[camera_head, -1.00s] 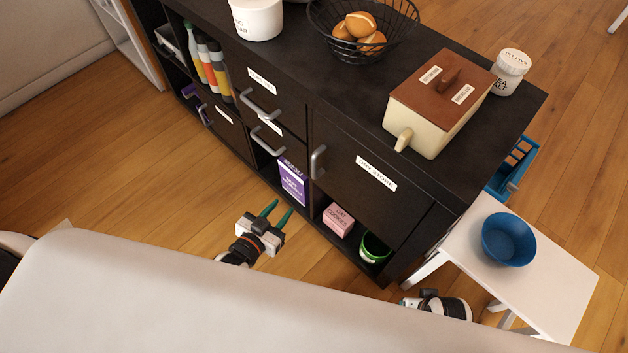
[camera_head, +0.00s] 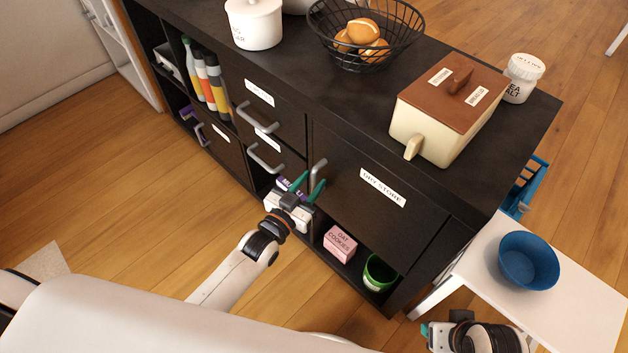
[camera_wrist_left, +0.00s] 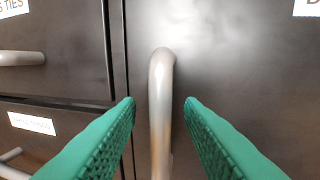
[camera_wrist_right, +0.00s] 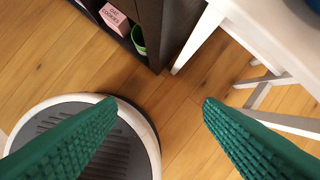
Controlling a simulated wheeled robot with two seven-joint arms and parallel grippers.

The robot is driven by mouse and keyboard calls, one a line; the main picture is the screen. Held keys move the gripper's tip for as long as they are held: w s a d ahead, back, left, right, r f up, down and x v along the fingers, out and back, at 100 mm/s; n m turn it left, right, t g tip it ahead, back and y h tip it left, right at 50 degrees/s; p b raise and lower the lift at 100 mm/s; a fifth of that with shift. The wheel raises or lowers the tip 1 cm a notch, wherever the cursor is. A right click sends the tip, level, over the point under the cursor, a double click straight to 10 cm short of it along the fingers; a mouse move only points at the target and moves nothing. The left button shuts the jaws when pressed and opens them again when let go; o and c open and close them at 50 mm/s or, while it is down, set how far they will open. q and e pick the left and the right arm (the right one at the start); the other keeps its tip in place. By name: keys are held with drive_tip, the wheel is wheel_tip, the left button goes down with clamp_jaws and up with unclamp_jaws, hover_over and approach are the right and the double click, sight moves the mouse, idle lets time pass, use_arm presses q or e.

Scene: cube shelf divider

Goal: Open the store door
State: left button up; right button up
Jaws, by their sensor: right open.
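The store door (camera_head: 365,190) is a black panel labelled "DRY STORE" on the front of the black cabinet, and it looks shut. Its grey bar handle (camera_head: 318,174) stands upright at the door's left edge. In the left wrist view the handle (camera_wrist_left: 161,110) runs upright between the green fingertips. My left gripper (camera_head: 307,184) is open at the handle, one finger on each side, with gaps visible. My right gripper (camera_wrist_right: 160,105) is open and empty, low in front of the white side table, above the floor.
Above the door, the cabinet top holds a bread box (camera_head: 440,115), a wire basket (camera_head: 365,45) and jars. A white table (camera_head: 590,280) with a blue bowl (camera_head: 528,260) stands at right.

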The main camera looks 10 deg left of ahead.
use_arm(q)
drive_tip(key=shift+x, duration=0.9)
drive_tip(key=shift+c, duration=0.4)
clamp_jaws()
drive_tip(key=shift+s, duration=0.2)
